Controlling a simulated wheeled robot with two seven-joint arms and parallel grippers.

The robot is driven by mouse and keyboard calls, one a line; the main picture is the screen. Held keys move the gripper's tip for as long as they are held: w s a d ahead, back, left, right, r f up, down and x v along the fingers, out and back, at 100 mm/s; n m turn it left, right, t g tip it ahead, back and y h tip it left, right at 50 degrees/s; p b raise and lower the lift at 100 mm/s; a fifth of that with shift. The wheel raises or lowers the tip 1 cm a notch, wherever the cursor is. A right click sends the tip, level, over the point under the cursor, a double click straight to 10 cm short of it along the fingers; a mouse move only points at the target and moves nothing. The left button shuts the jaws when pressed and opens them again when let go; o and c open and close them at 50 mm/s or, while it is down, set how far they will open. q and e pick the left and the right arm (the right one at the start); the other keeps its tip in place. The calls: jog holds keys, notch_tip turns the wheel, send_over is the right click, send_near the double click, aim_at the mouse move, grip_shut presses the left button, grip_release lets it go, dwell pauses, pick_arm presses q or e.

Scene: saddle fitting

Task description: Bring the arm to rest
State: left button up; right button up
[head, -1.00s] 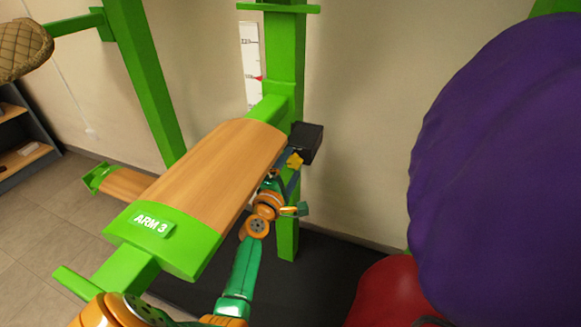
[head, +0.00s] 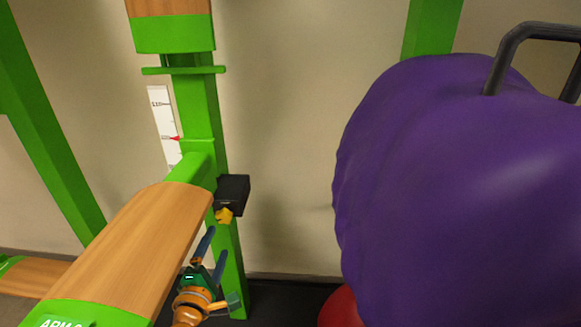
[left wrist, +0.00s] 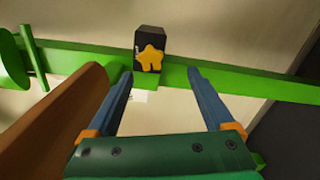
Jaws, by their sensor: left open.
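My left gripper (head: 219,240) is open and empty, its two blue fingers pointing up toward a black box (head: 233,190) on the green post (head: 196,105). A yellow star-shaped knob (head: 224,215) sits on the box, a little beyond the fingertips. In the left wrist view the knob (left wrist: 149,58) shows between and beyond the open fingers (left wrist: 160,73), apart from them. The wooden rack arm (head: 135,245) with green ends, its label partly cut off, extends from the post, left of my gripper. My right gripper is not in view.
A big purple bulky thing (head: 450,190) with a dark handle (head: 535,32) fills the right side, above a red rounded thing (head: 341,308). A white scale (head: 164,125) with a red pointer hangs beside the post. Bare wall lies between post and purple thing.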

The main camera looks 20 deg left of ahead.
pick_arm(q)
jog(key=s+d+f+m+g+h+p, duration=0.1)
jog(key=s+d+f+m+g, duration=0.25)
jog(key=f, duration=0.55)
jog(key=s+d+f+m+g+h, duration=0.2)
jog(key=s+d+f+m, duration=0.25)
jog(key=f, duration=0.35)
jog(key=s+d+f+m+g+h+p, duration=0.1)
jog(key=s+d+f+m+g, duration=0.3)
jog(key=f, duration=0.5)
jog(key=s+f+m+g, duration=0.2)
jog(key=s+f+m, duration=0.1)
jog(key=s, duration=0.5)
jog(key=s+f+m+g, duration=0.2)
jog(key=s+f+m, duration=0.2)
jog(key=s+m, duration=0.2)
jog(key=s+f+m+g, duration=0.2)
jog(key=s+m, duration=0.3)
jog(key=s, duration=0.6)
jog(key=shift+a+f+g+p, duration=0.2)
jog(key=shift+f+g+p, duration=0.2)
jog(key=shift+f, duration=0.5)
